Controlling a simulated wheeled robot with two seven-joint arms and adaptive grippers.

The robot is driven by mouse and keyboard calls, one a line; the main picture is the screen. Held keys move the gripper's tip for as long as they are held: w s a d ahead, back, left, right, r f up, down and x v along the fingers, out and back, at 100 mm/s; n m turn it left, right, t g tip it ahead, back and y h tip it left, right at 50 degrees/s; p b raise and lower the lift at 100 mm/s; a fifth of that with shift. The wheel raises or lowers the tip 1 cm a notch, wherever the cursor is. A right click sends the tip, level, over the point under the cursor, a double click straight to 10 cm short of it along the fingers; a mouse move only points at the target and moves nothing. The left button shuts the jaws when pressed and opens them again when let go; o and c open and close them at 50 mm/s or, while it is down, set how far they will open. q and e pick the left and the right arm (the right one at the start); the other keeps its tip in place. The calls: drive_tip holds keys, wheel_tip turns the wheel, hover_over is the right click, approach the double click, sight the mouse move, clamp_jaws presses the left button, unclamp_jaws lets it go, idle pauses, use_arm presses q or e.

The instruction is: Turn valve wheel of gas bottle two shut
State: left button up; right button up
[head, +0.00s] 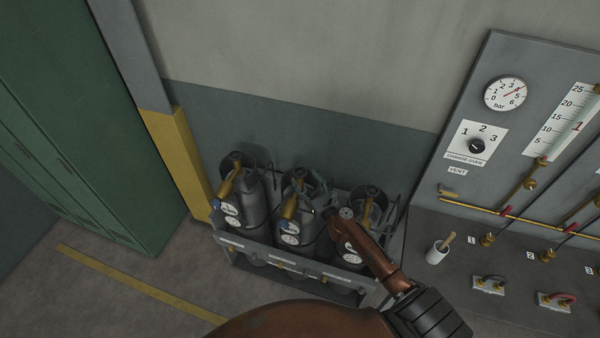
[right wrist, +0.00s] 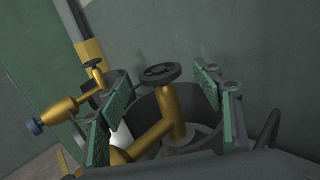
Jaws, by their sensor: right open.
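Three grey gas bottles with brass valves and dark wheels stand in a rack in the head view. The middle one is bottle two (head: 289,232), with its valve wheel (head: 298,174) on top. My right arm reaches in from below, and its gripper (head: 328,212) is at the right of bottle two, its fingers hard to make out there. In the right wrist view the open gripper (right wrist: 155,95) has green-padded fingers on either side of a dark valve wheel (right wrist: 158,73), apparently bottle two's, with gaps on both sides. My left gripper is not in view.
Bottle one (head: 232,210) stands left and bottle three (head: 350,248) right, close beside my arm. The rack's front rail (head: 270,255) runs low before them. A gauge panel (head: 470,190) is on the right wall, a green locker (head: 90,110) at left.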

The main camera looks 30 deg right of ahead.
sight(300, 171)
drive_tip(key=shift+w+d, duration=0.1)
drive_tip(key=shift+w, duration=2.25)
drive_tip(key=c, duration=1.2)
